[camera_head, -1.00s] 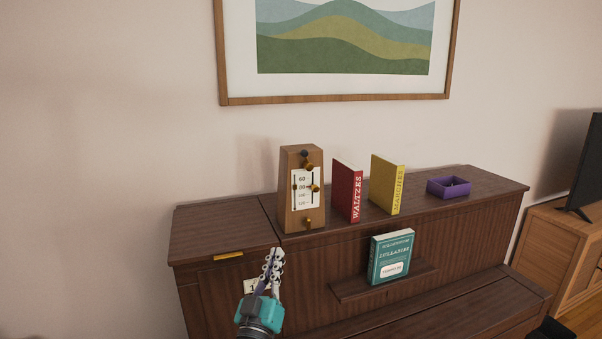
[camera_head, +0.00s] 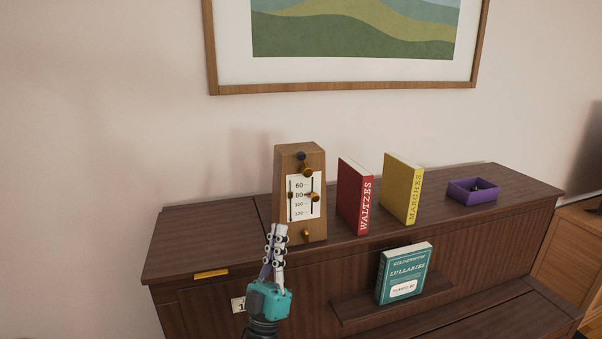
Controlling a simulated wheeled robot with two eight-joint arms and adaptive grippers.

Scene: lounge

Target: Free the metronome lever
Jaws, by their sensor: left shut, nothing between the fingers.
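The wooden metronome (camera_head: 287,165) stands upright on the piano top (camera_head: 205,232). Its front has a white scale plate with numbers, a dark knob near the top and brass knobs at the top, middle and bottom. A brass piece sits at about the 80 mark; I cannot tell which part is the lever. My left gripper (camera_head: 277,232) is shut and empty, pointing up just in front of the metronome's lower left corner. From this view I cannot tell whether it touches the metronome. My right gripper is not in view.
A red WALTZES book (camera_head: 354,197) and a yellow MARCHES book (camera_head: 402,188) stand right of the metronome. A purple tray (camera_head: 472,192) holds small items. The piano top left of the metronome is clear.

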